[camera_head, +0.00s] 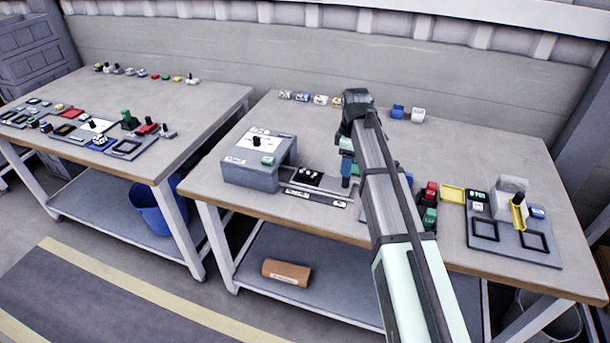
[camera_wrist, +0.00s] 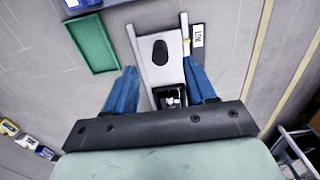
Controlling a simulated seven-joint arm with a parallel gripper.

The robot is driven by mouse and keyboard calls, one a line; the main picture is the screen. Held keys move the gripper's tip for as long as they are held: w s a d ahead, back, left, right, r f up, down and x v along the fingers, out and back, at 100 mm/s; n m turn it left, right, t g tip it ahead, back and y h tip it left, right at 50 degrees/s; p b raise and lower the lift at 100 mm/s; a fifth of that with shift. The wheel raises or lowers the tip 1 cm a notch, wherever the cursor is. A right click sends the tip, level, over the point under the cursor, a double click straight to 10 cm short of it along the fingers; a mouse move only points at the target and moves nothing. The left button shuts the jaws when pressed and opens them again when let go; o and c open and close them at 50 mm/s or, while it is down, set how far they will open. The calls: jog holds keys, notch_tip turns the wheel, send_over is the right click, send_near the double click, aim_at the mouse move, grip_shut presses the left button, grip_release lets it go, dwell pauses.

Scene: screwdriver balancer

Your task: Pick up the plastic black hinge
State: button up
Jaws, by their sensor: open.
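A small black piece with pale spots, which I take to be the plastic black hinge (camera_wrist: 170,97), lies at the lower end of a light grey plate in the wrist view. In the head view, a black piece (camera_head: 308,177) that looks like the same one lies just left of my gripper (camera_head: 348,170). In the wrist view my gripper (camera_wrist: 162,90) is open, with its blue fingers on either side of the black piece. No contact shows, and the height gap is hard to judge. The dark gripper body hides what lies below the piece in that view.
A grey box with a black knob (camera_head: 257,142) stands left of my gripper. A green tray (camera_wrist: 94,43) lies beside the plate with a black oval (camera_wrist: 160,50). Red and green blocks (camera_head: 430,205) stand right of my arm. The table's back middle is mostly clear.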

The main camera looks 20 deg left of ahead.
jog(key=shift+o, duration=0.3)
jog(key=shift+o, duration=1.3)
jog(key=shift+a, duration=0.15)
jog(key=a+r, duration=0.7)
jog(key=a, duration=0.5)
send_over(308, 172)
jog(key=f, duration=0.8)
jog(key=shift+d, duration=0.35)
jog(key=shift+w+a+f, duration=0.1)
jog(key=shift+a+f, duration=0.05)
jog(key=shift+f, duration=1.15)
jog(key=shift+w+a+f, duration=0.1)
jog(key=shift+a+f, duration=0.05)
jog(key=shift+f, duration=1.15)
